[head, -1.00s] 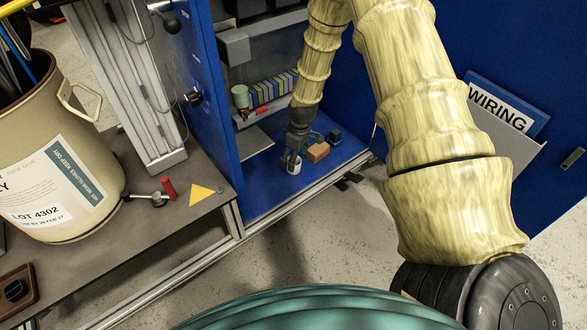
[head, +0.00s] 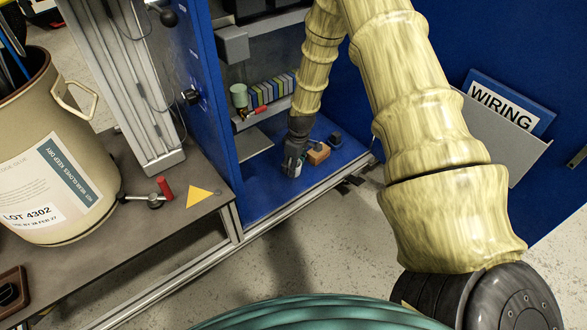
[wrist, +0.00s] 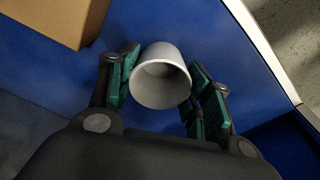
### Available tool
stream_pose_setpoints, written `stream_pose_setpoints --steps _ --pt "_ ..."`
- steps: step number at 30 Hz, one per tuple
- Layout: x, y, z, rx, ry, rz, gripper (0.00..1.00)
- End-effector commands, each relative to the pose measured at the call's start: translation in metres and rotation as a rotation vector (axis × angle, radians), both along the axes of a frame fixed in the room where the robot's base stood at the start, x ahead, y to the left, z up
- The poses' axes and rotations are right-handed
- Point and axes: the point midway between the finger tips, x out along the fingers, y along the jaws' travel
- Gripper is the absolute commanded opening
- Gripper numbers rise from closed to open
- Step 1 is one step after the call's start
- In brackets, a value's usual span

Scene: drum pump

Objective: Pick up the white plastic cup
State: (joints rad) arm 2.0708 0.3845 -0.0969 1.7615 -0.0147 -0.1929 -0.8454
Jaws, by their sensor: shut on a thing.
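The white plastic cup (wrist: 162,62) is between the two fingers of my gripper (wrist: 160,88) in the wrist view, with its open mouth facing the camera. The green finger pads are at its left and right sides, shut on it. In the head view my gripper (head: 292,170) is low over the blue cabinet floor, and only a little of the cup (head: 298,169) shows there. I cannot tell whether the cup still touches the floor.
A brown box (head: 318,153) sits close right of my gripper, with a small dark block (head: 335,139) beyond it. The blue cabinet floor (head: 262,195) has a raised metal front edge. The cabinet's blue side wall (head: 200,95) stands to the left.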

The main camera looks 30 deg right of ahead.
Motion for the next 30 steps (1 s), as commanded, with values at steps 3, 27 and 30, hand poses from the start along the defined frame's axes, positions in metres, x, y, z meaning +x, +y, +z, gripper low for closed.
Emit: stream_pose_setpoints --steps 3,27,30 --pt "0.0 0.0 0.0 0.0 0.0 0.0 0.33" --pt "-0.076 -0.042 0.048 0.003 0.002 -0.004 0.33" --pt "-0.095 -0.052 0.049 0.002 0.001 -0.003 0.33"
